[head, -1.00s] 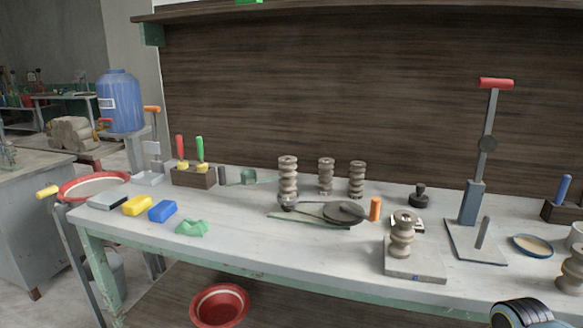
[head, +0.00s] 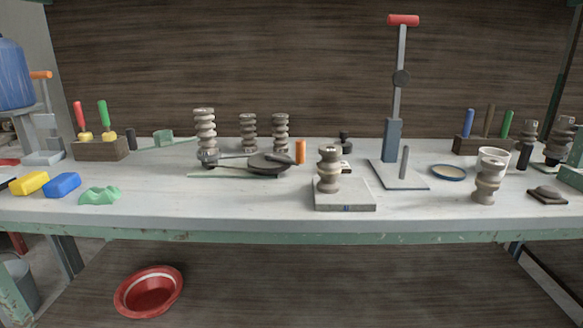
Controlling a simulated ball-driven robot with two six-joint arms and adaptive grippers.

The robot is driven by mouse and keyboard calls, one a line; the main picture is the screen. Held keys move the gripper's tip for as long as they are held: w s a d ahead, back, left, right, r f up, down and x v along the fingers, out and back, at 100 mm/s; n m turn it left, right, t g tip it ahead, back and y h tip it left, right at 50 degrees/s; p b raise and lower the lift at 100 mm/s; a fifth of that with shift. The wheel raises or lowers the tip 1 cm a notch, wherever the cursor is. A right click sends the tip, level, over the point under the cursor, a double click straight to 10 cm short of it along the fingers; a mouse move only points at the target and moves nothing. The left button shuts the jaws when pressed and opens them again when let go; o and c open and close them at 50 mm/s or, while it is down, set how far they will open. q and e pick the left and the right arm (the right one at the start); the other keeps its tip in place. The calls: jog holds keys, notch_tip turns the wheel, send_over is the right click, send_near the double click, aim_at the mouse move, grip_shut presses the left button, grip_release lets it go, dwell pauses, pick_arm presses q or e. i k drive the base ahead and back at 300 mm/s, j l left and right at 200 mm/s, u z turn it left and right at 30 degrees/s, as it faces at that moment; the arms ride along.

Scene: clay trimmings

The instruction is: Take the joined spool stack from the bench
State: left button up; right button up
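Several ridged clay spool stacks stand upright on the bench (head: 240,212). The tallest grey-beige stack (head: 205,130) is left of centre, with two shorter brown-grey stacks (head: 248,133) and (head: 280,134) behind it to the right. A short beige stack (head: 328,172) stands on a pale square slab (head: 346,195) near the front edge. Another stack with a cup-like pale top (head: 487,178) stands farther right. I cannot tell for sure which one is the joined stack. Neither of my grippers shows in the head view.
A lever press (head: 393,140) with a red handle stands behind the slab. A blue-rimmed dish (head: 448,172) is to the right.

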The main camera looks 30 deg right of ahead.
aim_at(483, 195)
jog(key=z, duration=2)
jog(key=u, duration=0.35)
jog(key=i+l+u, duration=0.1)
jog(key=l+u, duration=0.85)
jog(key=i, duration=0.05)
